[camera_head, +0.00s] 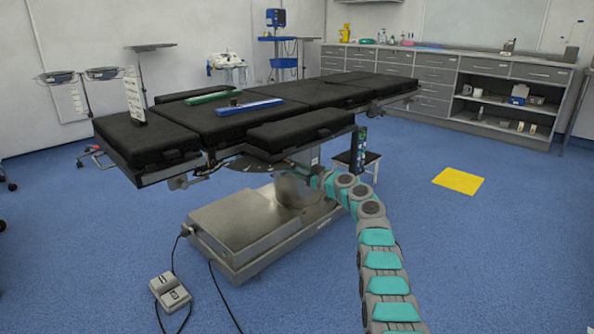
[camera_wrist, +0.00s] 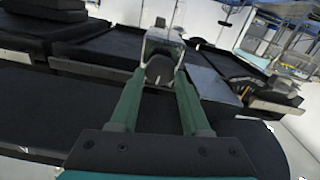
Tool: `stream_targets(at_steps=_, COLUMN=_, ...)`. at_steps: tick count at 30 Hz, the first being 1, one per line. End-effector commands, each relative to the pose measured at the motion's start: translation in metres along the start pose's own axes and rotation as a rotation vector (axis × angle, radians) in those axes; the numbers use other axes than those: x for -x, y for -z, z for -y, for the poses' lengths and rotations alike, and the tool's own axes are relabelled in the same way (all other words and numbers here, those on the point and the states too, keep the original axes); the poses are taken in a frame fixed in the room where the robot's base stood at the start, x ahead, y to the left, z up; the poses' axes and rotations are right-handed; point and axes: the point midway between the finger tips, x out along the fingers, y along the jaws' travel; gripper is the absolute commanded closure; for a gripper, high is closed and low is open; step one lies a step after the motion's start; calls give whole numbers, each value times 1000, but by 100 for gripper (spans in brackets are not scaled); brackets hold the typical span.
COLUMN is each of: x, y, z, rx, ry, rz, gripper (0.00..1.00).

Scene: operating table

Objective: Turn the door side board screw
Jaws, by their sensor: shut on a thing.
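The operating table (camera_head: 300,93) has black pads and stands on a grey metal base. A black padded side board (camera_head: 300,130) sticks out along its near side. My arm reaches up to the underside of the table near this board, and in the head view the screw there is too small to tell. In the wrist view my gripper (camera_wrist: 159,78) has its two green fingers shut on a dark rounded knob, seemingly the side board screw (camera_wrist: 160,66). A pale bracket frames the knob. How far the screw is turned cannot be told.
A green bar (camera_head: 213,97) and a blue bar (camera_head: 249,106) lie on the table top. A foot pedal (camera_head: 170,291) with cables lies on the floor at the front left. A small stool (camera_head: 357,163) stands behind my arm. A yellow mat (camera_head: 458,180) lies on clear floor at the right.

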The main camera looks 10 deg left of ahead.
Motion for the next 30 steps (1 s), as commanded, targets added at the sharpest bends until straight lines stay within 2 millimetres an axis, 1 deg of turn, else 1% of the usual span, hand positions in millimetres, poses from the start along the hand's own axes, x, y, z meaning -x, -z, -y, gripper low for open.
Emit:
stream_targets(at_steps=1, x=-1, y=-3, z=2, rx=19, ry=5, rz=3, gripper=100)
stream_targets(at_steps=9, x=-1, y=-3, z=3, rx=92, ry=5, rz=3, gripper=100)
stream_targets(at_steps=23, x=-1, y=-3, z=3, rx=105, ry=5, rz=3, gripper=100)
stream_targets(at_steps=24, x=-1, y=-3, z=3, rx=105, ry=5, rz=3, gripper=51)
stream_targets(at_steps=30, x=-1, y=-2, z=2, rx=105, ry=3, rz=2, gripper=29)
